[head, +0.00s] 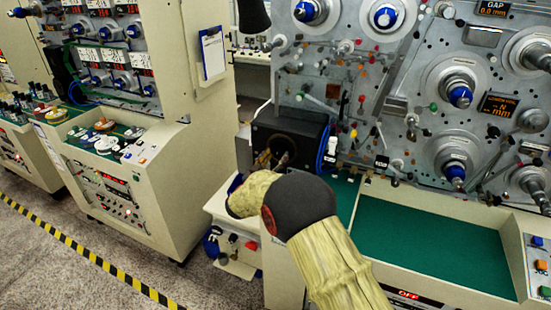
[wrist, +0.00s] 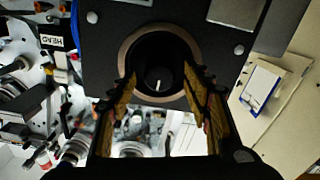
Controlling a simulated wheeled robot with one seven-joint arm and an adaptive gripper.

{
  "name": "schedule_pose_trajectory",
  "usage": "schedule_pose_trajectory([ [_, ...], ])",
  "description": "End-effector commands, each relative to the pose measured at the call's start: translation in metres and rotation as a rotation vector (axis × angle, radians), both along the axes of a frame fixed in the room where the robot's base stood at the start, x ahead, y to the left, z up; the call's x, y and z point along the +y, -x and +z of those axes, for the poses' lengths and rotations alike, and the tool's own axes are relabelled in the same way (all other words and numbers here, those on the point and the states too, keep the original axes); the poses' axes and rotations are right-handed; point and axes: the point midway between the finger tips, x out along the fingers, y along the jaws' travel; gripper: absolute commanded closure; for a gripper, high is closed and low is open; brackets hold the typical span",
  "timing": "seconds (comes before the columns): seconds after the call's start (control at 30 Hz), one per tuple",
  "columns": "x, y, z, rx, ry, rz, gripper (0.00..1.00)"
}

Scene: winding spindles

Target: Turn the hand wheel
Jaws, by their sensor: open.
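A black box (head: 303,127) is mounted on the left side of the winding machine. In the wrist view, its dark face (wrist: 103,75) has a tan ring around a deep round black opening (wrist: 161,51). A small pale mark shows inside the opening. I cannot tell for sure whether this round part is the hand wheel; no other wheel with a handle is clear. My gripper (head: 272,159) is in front of the box, partly hidden by my own arm. In the wrist view my gripper (wrist: 161,76) is open and empty, its fingers either side of the opening's lower part. Contact cannot be told.
A green work surface (head: 432,245) lies clear at the right, below a panel (head: 410,95) of spindles and knobs. A second machine (head: 130,190) stands to the left, with a clipboard (head: 212,52) on its side. Yellow-black tape (head: 85,252) marks the floor.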

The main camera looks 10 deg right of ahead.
Motion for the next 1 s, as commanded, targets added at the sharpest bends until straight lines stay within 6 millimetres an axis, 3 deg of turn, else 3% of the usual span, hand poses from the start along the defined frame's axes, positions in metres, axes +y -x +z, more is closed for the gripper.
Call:
schedule_pose_trajectory([
  [0.27,-0.0004,-0.0008,0.0001,0.0,0.0,0.001,0.52],
  [1.0,-0.0002,-0.0007,-0.0003,0.001,-0.001,0.001,0.94],
])
